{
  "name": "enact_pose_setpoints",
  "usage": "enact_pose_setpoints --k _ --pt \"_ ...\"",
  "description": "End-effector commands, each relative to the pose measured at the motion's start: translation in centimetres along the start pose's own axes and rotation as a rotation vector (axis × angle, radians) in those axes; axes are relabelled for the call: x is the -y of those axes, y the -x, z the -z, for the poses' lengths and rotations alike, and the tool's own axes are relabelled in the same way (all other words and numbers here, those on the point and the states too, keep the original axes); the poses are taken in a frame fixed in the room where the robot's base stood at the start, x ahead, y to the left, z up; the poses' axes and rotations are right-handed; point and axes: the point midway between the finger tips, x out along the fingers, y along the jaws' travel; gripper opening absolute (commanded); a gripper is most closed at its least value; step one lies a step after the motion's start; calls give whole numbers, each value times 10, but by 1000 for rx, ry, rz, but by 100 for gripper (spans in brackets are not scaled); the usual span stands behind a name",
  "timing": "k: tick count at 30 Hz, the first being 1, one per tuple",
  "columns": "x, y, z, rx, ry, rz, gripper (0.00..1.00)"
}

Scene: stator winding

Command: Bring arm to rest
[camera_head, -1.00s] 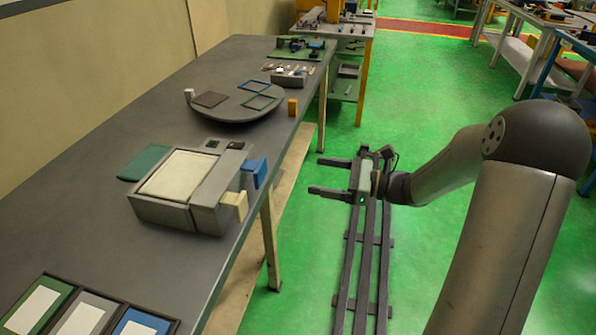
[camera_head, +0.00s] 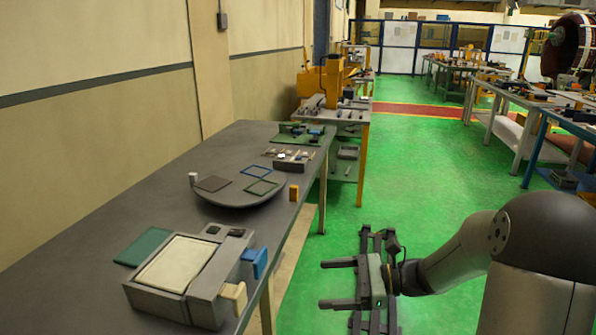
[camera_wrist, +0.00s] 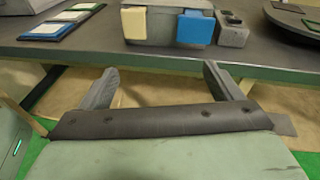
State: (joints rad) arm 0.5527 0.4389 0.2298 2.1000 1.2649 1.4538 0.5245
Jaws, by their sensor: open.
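My gripper (camera_head: 338,284) is open and empty, with its two dark fingers apart and pointing left. It hangs in the aisle to the right of the long grey table (camera_head: 95,235), over the dark floor rails. In the wrist view, the two fingers (camera_wrist: 163,90) are spread with nothing between them, pointing toward the table's front edge (camera_wrist: 160,62). My arm reaches in from the lower right of the head view, bent at the elbow.
A grey box device (camera_head: 185,275) with blue and cream blocks sits near the table edge. A round plate (camera_head: 240,203) with coloured frames lies farther back. Green floor (camera_head: 400,160) is clear behind my gripper. Other workbenches (camera_head: 500,125) stand at the far right.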

Motion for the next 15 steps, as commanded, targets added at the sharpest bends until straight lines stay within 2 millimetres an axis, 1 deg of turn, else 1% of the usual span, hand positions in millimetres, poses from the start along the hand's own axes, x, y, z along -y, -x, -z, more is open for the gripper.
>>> enact_pose_setpoints --k 1,2,3,5,6,7,9,10,12,15 --pt "-28 -13 -13 -99 86 -98 85" --pt "-45 -18 -16 -166 145 -161 85" --pt "-70 -21 -18 -257 234 -252 85" --pt "-107 -20 -19 -392 383 -396 85" --pt "-128 -14 -19 -474 489 -492 85" --pt "-143 -9 -19 -532 569 -563 85" --pt "-170 8 -19 -652 758 -722 85" --pt "-179 16 -19 -696 837 -788 85" --pt "-193 34 -21 -780 1009 -923 85" --pt "-203 56 -24 -864 1204 -1072 85"
